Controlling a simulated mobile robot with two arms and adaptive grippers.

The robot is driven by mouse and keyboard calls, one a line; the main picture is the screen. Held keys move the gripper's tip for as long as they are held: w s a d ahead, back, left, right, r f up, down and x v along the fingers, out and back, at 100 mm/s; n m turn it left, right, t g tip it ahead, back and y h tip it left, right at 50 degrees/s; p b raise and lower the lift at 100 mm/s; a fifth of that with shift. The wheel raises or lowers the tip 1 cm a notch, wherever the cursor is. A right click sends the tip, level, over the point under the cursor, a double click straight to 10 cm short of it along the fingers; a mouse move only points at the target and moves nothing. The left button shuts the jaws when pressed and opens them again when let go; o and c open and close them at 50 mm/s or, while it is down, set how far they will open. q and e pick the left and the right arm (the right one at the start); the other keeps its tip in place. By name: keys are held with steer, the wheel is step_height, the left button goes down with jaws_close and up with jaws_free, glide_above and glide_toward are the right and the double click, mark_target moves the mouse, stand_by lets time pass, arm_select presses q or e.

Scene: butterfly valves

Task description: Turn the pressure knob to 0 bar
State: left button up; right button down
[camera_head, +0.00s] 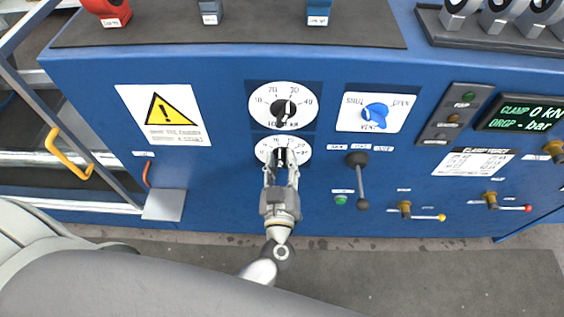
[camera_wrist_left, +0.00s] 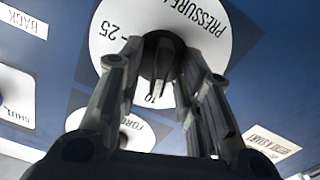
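The pressure dial is the white lower dial (camera_head: 262,149) on the blue panel, below the force dial (camera_head: 283,106). Its black knob (camera_head: 283,156) is partly covered by my left gripper (camera_head: 282,160). In the left wrist view the dial face (camera_wrist_left: 108,28) reads "PRESSURE" and "25", upside down, and the dark knob (camera_wrist_left: 163,62) shows between my fingers (camera_wrist_left: 163,52). The left fingers are apart, one on each side of the knob; I cannot tell whether they touch it. The knob's setting is hard to read. My right gripper is not in view.
A blue shut/open knob (camera_head: 375,114) and a black lever (camera_head: 361,180) are to the right of the dials. A green button (camera_head: 340,199) sits below right. A warning sign (camera_head: 164,114) is at left.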

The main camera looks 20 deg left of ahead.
arm_select(q)
steer(key=shift+c, duration=2)
jaws_close()
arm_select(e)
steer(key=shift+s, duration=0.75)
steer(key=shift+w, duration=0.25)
